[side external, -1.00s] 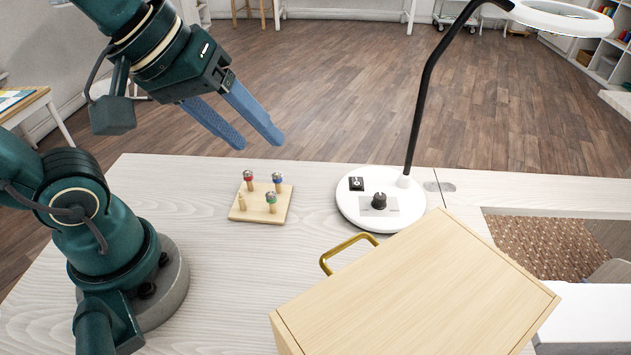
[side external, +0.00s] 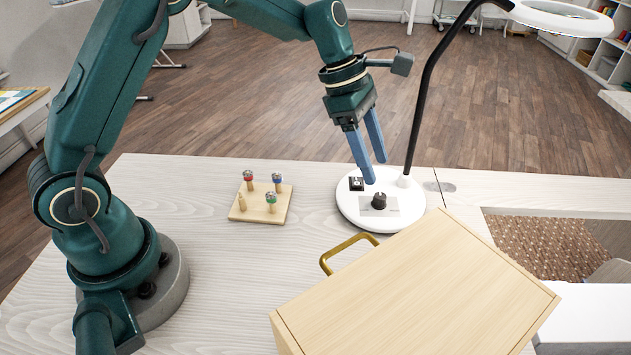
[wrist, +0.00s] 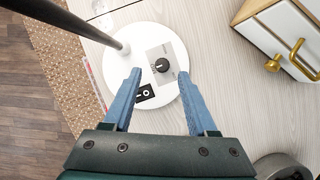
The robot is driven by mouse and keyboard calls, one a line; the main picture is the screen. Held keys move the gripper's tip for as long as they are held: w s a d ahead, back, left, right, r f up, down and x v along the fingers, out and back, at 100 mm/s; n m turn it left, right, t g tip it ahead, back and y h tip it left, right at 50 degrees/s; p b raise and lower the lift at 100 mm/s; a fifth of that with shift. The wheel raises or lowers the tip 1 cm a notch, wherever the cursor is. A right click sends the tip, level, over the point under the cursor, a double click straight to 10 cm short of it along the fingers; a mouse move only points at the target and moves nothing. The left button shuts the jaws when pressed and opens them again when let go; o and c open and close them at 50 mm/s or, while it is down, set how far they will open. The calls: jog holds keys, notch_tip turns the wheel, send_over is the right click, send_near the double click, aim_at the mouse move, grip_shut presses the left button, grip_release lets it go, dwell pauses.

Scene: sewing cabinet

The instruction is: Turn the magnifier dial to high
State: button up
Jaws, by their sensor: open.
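The magnifier lamp has a round white base (side external: 350,211) on the table, a black post (side external: 419,95) and a white ring head (side external: 562,17). The black dial (side external: 379,200) stands on a grey plate on the base; it also shows in the wrist view (wrist: 162,65). My gripper (side external: 376,172) is open and empty above the base, pointing down. In the wrist view, the dial lies between and beyond the blue fingers (wrist: 157,76), apart from both. The dial's setting is too small to read.
A wooden block with several colored-top pegs (side external: 242,215) stands left of the lamp. A light wooden box (side external: 420,290) with a brass handle (side external: 345,250) is in front of the base. The table (side external: 235,275) left of the box is clear.

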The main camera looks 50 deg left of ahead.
aim_at(380, 195)
jog(key=shift+s+a+x, duration=0.1)
jog(key=shift+s+x, duration=0.05)
jog(key=shift+x, duration=1.35)
jog(key=shift+s+a+x, duration=0.1)
jog(key=shift+s+x, duration=0.05)
jog(key=shift+x, duration=1.35)
jog(key=shift+f, duration=0.15)
grip_shut()
